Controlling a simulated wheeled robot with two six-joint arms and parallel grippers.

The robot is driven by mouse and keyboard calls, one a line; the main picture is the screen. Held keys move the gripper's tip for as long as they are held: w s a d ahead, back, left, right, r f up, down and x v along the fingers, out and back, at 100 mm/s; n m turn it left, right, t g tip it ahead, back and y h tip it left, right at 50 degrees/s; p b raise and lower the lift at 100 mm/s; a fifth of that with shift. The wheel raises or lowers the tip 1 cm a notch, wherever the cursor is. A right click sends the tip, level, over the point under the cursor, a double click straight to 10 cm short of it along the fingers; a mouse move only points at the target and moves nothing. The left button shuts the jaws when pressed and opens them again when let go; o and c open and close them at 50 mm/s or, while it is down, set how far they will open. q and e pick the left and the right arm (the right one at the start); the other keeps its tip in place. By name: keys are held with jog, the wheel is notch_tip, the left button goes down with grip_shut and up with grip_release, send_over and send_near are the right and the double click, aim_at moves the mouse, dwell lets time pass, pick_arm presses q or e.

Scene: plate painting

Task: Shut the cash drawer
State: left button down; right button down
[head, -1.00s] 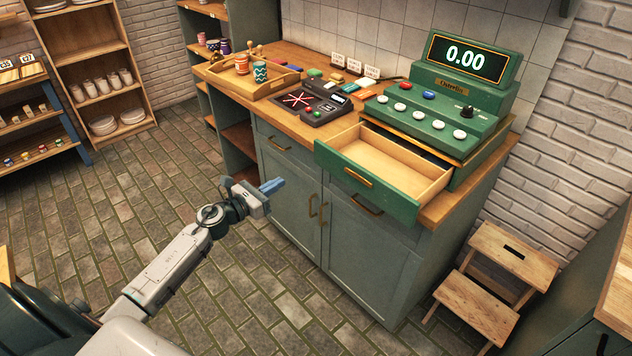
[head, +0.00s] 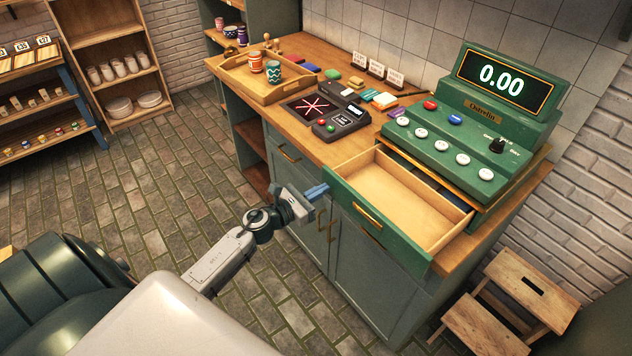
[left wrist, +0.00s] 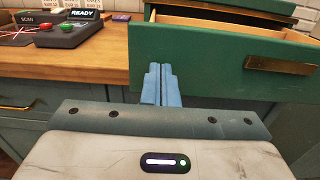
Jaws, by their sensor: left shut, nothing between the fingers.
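My left gripper (head: 318,191) is shut and empty. Its blue fingers (left wrist: 161,86) point toward the left end of the drawer front; I cannot tell whether they touch it. My right gripper is out of view.
The till stands on a wooden counter (head: 300,62). A black card terminal (head: 335,115), a wooden tray (head: 262,85) with cups and small coloured blocks sit left of the drawer. A wooden step stool (head: 500,305) stands at lower right. The floor in front is clear.

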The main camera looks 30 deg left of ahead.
pick_arm(q)
jog(key=shift+w+d, duration=0.15)
jog(key=shift+r, duration=0.15)
send_near(378, 156)
jog(key=b+x, duration=0.1)
jog(key=x, duration=0.1)
jog(key=b+x, duration=0.1)
jog(key=x, duration=0.1)
jog(key=b+x, duration=0.1)
jog(key=x, duration=0.2)
jog(key=shift+f, duration=0.4)
jog(key=shift+w+d, duration=0.2)
jog(key=shift+w, duration=0.1)
jog(key=shift+r, duration=0.35)
jog(key=shift+r, duration=0.1)
jog(key=shift+a, duration=0.1)
